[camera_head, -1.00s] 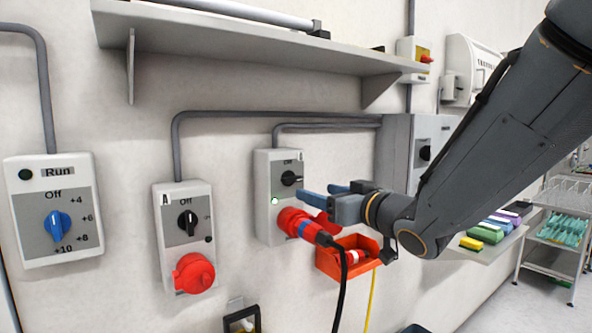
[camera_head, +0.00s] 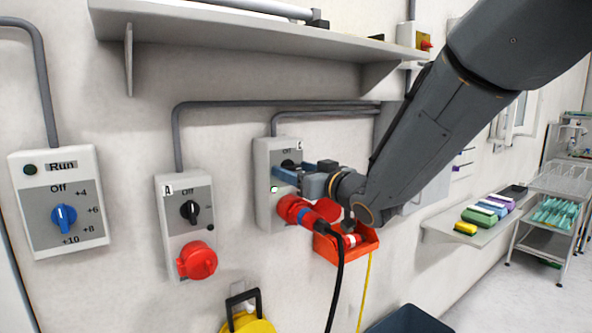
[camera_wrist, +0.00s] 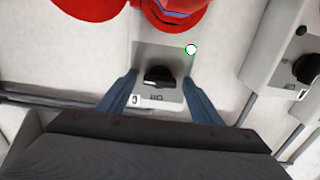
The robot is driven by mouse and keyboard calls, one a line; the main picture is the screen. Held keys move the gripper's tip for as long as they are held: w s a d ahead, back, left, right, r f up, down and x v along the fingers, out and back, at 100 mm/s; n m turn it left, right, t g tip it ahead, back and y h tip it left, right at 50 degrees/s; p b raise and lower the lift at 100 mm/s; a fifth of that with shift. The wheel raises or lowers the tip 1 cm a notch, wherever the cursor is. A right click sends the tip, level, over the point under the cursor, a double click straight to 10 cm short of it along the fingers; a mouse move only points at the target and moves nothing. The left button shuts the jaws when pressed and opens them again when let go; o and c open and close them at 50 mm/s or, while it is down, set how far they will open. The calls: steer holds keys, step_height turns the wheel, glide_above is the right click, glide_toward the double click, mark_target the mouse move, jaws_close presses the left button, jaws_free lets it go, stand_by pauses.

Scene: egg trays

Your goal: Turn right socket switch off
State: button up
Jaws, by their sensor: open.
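The right socket box (camera_head: 262,212) is a pale wall unit with a black rotary switch (camera_head: 291,163) above a red socket (camera_head: 288,209), which has a red plug and black cable in it. In the wrist view, upside down, the black switch (camera_wrist: 159,76) has its handle lying roughly crosswise on the grey plate. The blue fingers of my gripper (camera_head: 281,174) are open, one on each side of the switch. I cannot tell whether they touch it. A small round indicator light (camera_wrist: 191,49) looks white with a green rim in the wrist view. My fingers partly cover the switch in the head view.
The left socket box (camera_head: 186,230), marked A, is beside it, and a Run switch box (camera_head: 62,215) is further left. A red bin (camera_head: 345,245) hangs close below my gripper. A shelf (camera_head: 240,38) juts out above.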

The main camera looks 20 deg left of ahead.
steer(key=c, duration=1.1)
steer(key=shift+o, duration=0.2)
